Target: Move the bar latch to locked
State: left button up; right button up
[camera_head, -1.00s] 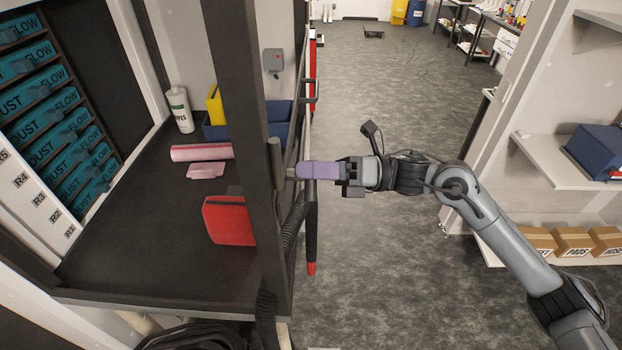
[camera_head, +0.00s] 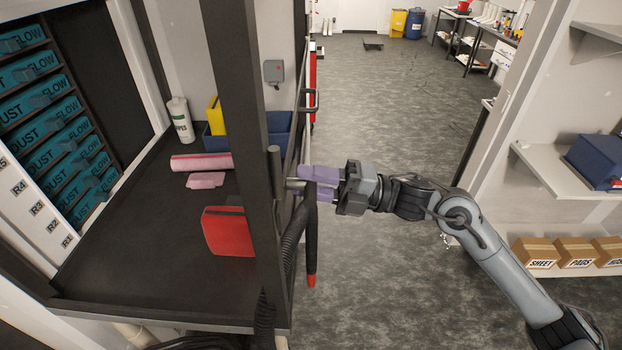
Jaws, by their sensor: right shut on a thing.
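The bar latch (camera_head: 311,235) is a dark bar with a red tip at its lower end. It hangs almost straight down beside the front post of the bench enclosure. A short grey stub (camera_head: 294,183) sits at its upper end, by the post. My right gripper (camera_head: 317,184) comes in from the right with purple fingers, one above the other, and is shut on the upper end of the bar latch. The fingers hide part of that end, so the exact contact is hard to see. My left gripper is not in view.
The dark post (camera_head: 243,130) stands just left of the latch, with a ribbed hose (camera_head: 291,245) hanging close by. A red case (camera_head: 229,231) and pink roll (camera_head: 201,162) lie on the bench (camera_head: 140,260). The floor to the right is clear.

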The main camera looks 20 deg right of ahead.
jog(key=shift+s+r, duration=0.15)
jog(key=shift+r, duration=0.35)
jog(key=o, duration=0.7)
jog(key=shift+o, duration=0.6)
jog(key=shift+f, duration=0.2)
jog(key=shift+f, duration=0.15)
jog(key=shift+d+f, duration=0.25)
jog(key=shift+d, duration=0.25)
jog(key=b+v, duration=0.3)
jog(key=v, duration=0.6)
jog(key=shift+s+d, duration=0.25)
jog(key=shift+r, duration=0.1)
